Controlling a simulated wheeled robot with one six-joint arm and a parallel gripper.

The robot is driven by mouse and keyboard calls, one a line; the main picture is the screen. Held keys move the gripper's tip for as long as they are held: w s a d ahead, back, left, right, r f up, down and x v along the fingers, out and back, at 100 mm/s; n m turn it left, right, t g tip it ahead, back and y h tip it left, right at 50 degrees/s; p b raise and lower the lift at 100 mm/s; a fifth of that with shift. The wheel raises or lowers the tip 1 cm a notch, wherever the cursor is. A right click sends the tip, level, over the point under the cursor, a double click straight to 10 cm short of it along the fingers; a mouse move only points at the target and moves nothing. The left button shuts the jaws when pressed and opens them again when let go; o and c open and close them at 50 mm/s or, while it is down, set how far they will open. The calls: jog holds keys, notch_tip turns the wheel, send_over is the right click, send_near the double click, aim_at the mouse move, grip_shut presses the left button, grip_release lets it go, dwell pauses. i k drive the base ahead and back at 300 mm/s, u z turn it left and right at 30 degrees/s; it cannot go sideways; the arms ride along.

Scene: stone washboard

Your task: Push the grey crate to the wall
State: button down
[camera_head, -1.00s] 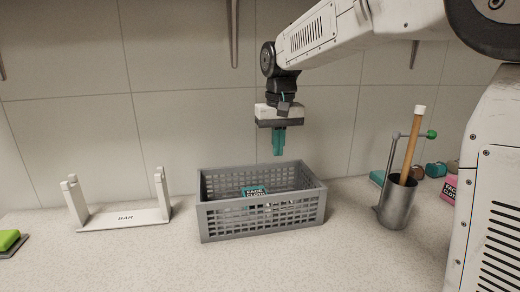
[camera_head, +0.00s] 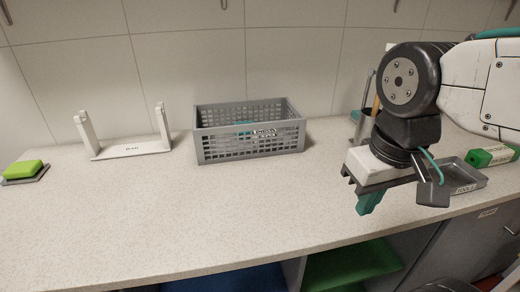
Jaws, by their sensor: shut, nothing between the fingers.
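The grey crate (camera_head: 228,147) is an open slatted basket standing upright on the counter, close to the tiled wall. I cannot tell whether its back side touches the wall. My gripper (camera_head: 367,203) is shut and empty, with teal fingers pointing down. It is to the right of the crate and nearer the counter's front edge, clear of the crate.
A white stand (camera_head: 132,150) is left of the crate, and a green soap (camera_head: 22,169) lies further left. A metal holder (camera_head: 361,127) is partly hidden behind my arm. A grey tray (camera_head: 468,183) and green box (camera_head: 490,156) are at right. The counter in front is clear.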

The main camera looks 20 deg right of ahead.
aim_at(214, 144)
jog(key=k, duration=0.6)
jog(key=u, duration=1.1)
jog(key=i, duration=0.7)
jog(key=z, duration=1.25)
jog(key=i, duration=0.5)
